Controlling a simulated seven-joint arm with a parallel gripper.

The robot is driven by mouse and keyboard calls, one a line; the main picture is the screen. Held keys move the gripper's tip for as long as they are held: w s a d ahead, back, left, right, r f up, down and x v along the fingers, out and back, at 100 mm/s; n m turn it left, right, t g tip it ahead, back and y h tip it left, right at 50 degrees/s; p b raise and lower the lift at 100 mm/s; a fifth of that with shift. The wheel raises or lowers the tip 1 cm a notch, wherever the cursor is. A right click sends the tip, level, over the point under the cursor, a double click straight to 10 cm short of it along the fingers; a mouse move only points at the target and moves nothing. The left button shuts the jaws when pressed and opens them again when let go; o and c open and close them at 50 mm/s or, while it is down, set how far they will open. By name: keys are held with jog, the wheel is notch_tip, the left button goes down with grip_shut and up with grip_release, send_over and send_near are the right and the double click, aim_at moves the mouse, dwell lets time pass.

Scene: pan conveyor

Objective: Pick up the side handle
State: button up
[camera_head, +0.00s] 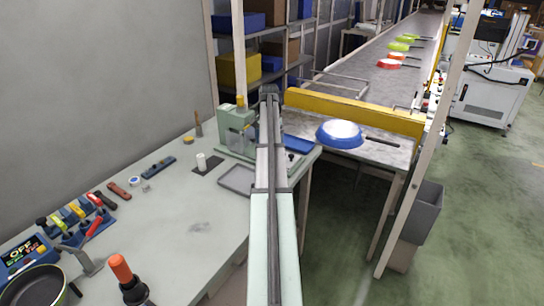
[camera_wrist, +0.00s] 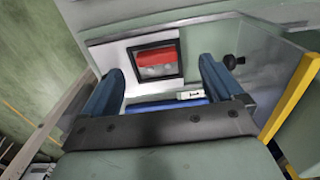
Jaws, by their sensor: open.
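In the wrist view my gripper (camera_wrist: 164,66) is open, its two blue fingers apart with nothing held between them. Beyond the fingers, low in the gap, lies a small whitish-grey piece (camera_wrist: 190,95) on or against a blue surface (camera_wrist: 150,105). I cannot tell whether this piece is the side handle. A framed window (camera_wrist: 155,62) with a red and grey part inside faces the gripper. In the head view my arm reaches toward the pale green machine (camera_head: 237,125), and my fingers cannot be made out. A blue tray (camera_head: 298,143) lies right of the arm.
A blue pan (camera_head: 339,133) with a dark handle sits at the conveyor's near end, by a yellow barrier (camera_head: 385,115). The workbench (camera_head: 200,222) holds a grey tray (camera_head: 237,180), tools and a black pan (camera_head: 35,286). The bench middle is clear. A yellow edge (camera_wrist: 290,100) stands right in the wrist view.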

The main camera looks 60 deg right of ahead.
jog(key=f, duration=0.4)
jog(key=shift+s+d+f, duration=0.15)
jog(key=shift+s+f, duration=0.2)
jog(key=shift+f, duration=0.05)
